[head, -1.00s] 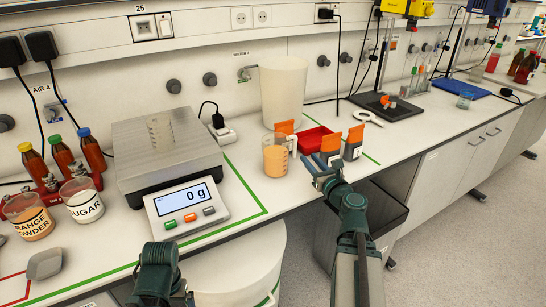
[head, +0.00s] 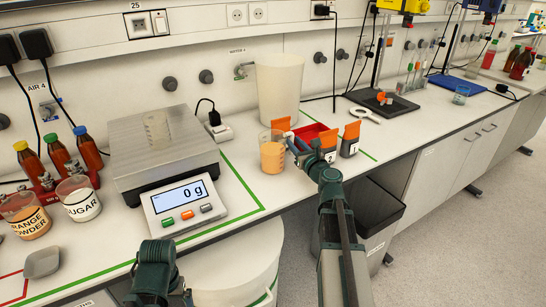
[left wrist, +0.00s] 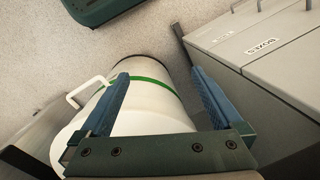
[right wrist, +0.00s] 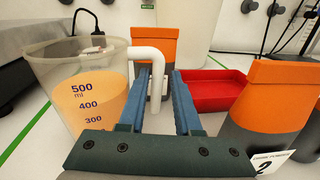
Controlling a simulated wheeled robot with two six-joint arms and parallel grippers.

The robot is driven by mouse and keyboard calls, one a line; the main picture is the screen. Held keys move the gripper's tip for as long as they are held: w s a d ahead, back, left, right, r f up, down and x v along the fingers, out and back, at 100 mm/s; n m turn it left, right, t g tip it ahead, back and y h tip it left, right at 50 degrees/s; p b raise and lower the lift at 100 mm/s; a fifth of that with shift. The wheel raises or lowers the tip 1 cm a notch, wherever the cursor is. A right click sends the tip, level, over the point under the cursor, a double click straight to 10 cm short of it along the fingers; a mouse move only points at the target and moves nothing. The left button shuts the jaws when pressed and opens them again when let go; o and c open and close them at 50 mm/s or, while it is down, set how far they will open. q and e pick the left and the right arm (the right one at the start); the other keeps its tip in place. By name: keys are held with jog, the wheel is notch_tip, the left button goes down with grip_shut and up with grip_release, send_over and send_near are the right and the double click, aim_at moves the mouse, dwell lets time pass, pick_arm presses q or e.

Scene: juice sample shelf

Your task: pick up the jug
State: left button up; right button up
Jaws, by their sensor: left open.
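The jug (head: 272,156) is a clear beaker with orange liquid and a white handle, upright on the bench near its front edge. In the right wrist view the jug (right wrist: 85,88) is at the left, with its ml marks facing me. My right gripper (head: 294,146) is at the jug's right side. Its fingers (right wrist: 158,80) are partly drawn in around the handle, which stands between them; I cannot tell whether both fingers press on it. My left gripper (left wrist: 160,80) is open and empty, over a white drum below the bench.
Close right of the jug stand grey holders with orange tops (head: 350,140) and a red tray (head: 316,134). A tall white container (head: 281,85) stands behind the jug. A scale (head: 186,206) reading 0 g is on its left. Ingredient cups and bottles are farther left.

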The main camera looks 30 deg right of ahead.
jog(key=w, duration=0.5)
jog(key=shift+f, duration=0.1)
jog(key=shift+s, duration=0.15)
jog(key=shift+c, duration=0.3)
grip_shut()
dwell(0.8)
